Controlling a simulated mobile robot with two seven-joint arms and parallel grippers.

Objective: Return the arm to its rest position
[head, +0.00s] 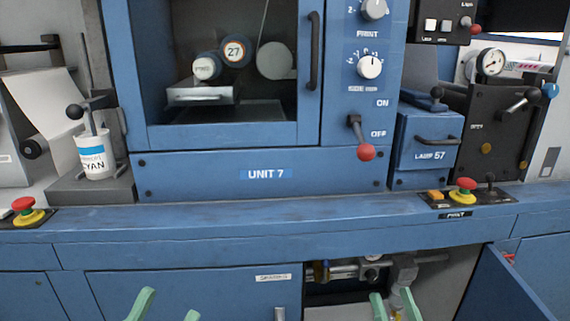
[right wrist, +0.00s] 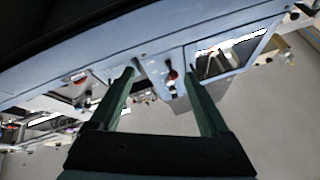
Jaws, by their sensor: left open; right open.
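My left gripper (head: 166,305) shows at the bottom edge of the head view, left of centre, with its two green fingers apart and nothing between them. My right gripper (head: 393,305) is at the bottom edge, right of centre, in front of the open lower compartment. Its green fingers are apart. In the right wrist view the right gripper (right wrist: 163,92) also shows open, with no object held between its fingers. Both arms behind the fingers are out of the head view.
The blue machine, labelled UNIT 7 (head: 265,174), fills the view. Its ledge (head: 280,212) carries red stop buttons (head: 464,186) and (head: 24,206). A red-knobbed lever (head: 365,151) sticks out. Below, an open compartment holds pipes (head: 350,270), and an open blue door (head: 500,290) juts out right.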

